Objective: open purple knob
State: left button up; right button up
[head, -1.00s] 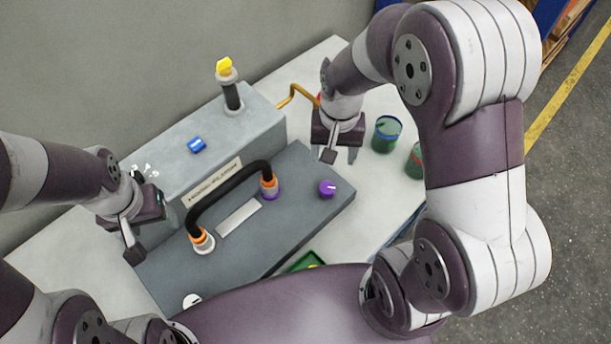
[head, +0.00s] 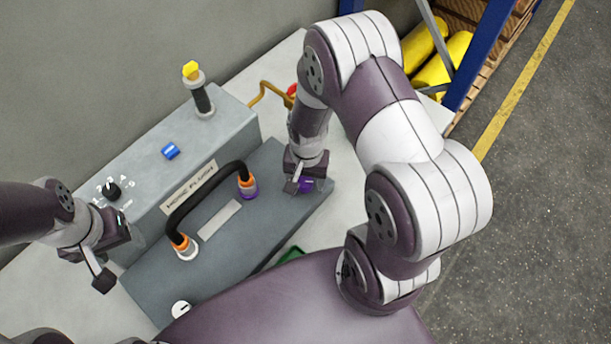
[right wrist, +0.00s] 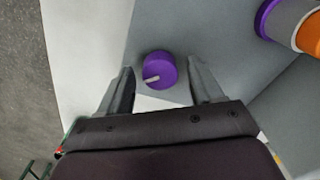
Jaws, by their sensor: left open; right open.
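The purple knob (head: 306,186) sits on the right end of the dark grey panel (head: 262,225), partly hidden by my right gripper (head: 304,188). In the right wrist view the purple knob (right wrist: 159,70), with a pale pointer mark, lies between and just beyond the fingertips of my right gripper (right wrist: 162,82). Those fingers are apart, one on each side of the knob; I cannot tell whether they touch it. My left gripper (head: 98,272) is open and empty, over the left end of the console.
A black hose (head: 205,190) with orange ends arches over the panel. Behind it a grey box (head: 150,185) carries a black dial (head: 112,190), a blue switch (head: 171,151) and a yellow-topped lever (head: 203,98). A white knob (head: 181,310) is at the panel's near left.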

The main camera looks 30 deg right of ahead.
jog(key=c, duration=1.1)
jog(key=shift+o, duration=0.2)
jog(key=n, duration=0.3)
jog(key=shift+n, duration=2.3)
jog(key=shift+w, duration=0.1)
jog(key=o, duration=1.1)
jog(key=shift+c, duration=0.2)
